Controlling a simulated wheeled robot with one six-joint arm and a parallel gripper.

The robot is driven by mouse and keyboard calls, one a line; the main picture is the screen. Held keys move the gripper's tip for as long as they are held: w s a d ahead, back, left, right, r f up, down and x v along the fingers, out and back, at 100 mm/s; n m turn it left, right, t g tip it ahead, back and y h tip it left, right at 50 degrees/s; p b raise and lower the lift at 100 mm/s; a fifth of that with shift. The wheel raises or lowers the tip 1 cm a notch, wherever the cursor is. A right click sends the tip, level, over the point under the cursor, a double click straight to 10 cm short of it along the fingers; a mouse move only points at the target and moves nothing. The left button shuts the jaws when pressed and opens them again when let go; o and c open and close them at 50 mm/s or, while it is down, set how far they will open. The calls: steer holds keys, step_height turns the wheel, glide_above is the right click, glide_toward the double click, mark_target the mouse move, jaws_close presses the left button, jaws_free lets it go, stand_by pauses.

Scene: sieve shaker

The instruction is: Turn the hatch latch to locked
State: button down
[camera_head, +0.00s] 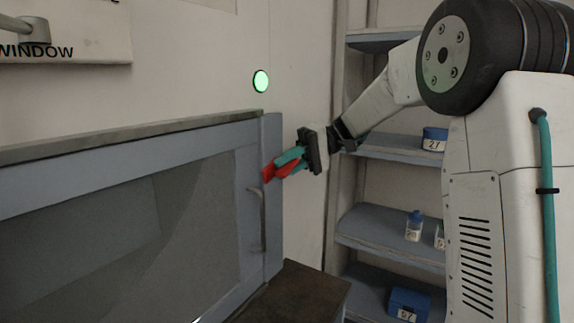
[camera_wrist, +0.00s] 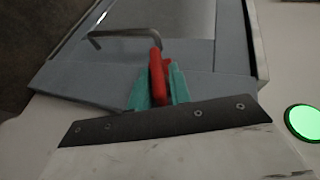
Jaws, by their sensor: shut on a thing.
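The hatch latch (camera_head: 269,173) is a red lever at the right edge of the blue-grey hatch frame (camera_head: 274,240). My gripper (camera_head: 284,163), with green fingers, is shut on the latch from the right. In the wrist view, the red latch (camera_wrist: 157,72) sits between the two green fingertips of my gripper (camera_wrist: 158,85) and points up toward the hatch window. The fingers cover part of the latch, and its pivot is not clear to see. A bent metal handle (camera_wrist: 125,33) is on the hatch close to the latch; it also shows in the head view (camera_head: 260,210).
A round green light (camera_head: 260,81) glows on the wall above the hatch. Shelves (camera_head: 385,231) with blue boxes and small bottles stand behind my arm on the right. A dark ledge (camera_head: 296,293) lies below the hatch corner.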

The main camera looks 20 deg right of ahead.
steer(key=shift+f+m+g+y, duration=0.1)
steer(key=shift+m+g+y, duration=0.2)
steer(key=shift+y, duration=0.8)
steer(key=c, duration=1.5)
jaws_free()
steer(key=shift+d, duration=0.15)
